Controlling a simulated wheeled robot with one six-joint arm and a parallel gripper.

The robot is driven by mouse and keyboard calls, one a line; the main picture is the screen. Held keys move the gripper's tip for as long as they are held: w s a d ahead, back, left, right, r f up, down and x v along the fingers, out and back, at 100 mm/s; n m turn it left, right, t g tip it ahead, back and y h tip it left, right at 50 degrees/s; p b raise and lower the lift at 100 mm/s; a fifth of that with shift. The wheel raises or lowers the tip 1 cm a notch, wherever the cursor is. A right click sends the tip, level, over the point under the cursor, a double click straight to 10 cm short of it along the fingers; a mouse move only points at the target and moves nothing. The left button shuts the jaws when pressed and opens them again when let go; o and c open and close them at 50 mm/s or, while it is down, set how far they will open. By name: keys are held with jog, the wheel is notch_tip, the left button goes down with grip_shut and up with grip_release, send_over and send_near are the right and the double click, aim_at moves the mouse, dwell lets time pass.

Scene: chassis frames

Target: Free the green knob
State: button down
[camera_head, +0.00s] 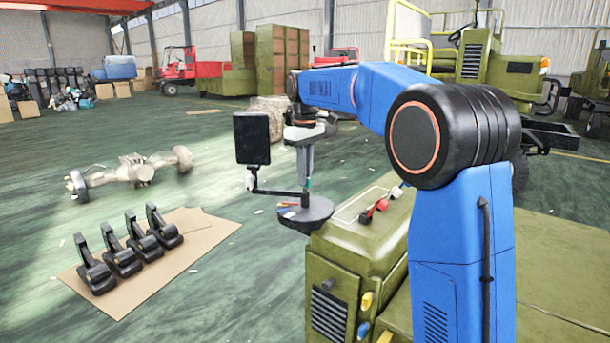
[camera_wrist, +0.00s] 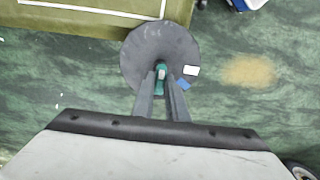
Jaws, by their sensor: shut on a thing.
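The green knob (camera_wrist: 161,76) shows in the wrist view between my fingertips, above a round dark grey disc (camera_wrist: 137,52). My gripper (camera_wrist: 161,82) is shut on it. In the head view my gripper (camera_head: 305,184) points down over the disc (camera_head: 318,214), and only a sliver of the green knob (camera_head: 309,183) shows beside the fingers. The lower part of the knob is hidden, so I cannot tell how it meets the disc.
A dark screen (camera_head: 252,138) on a bent black arm stands left of my gripper. Small coloured pieces lie on the disc. The olive cabinet (camera_head: 345,250), with a red and black piece (camera_head: 375,208) on top, is to the right. Black pedals on cardboard (camera_head: 190,259) lie left.

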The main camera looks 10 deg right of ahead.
jog(key=c, duration=1.8)
grip_release()
jog(key=shift+o, duration=0.2)
notch_tip(320, 180, up, 17)
jog(key=shift+r, duration=0.2)
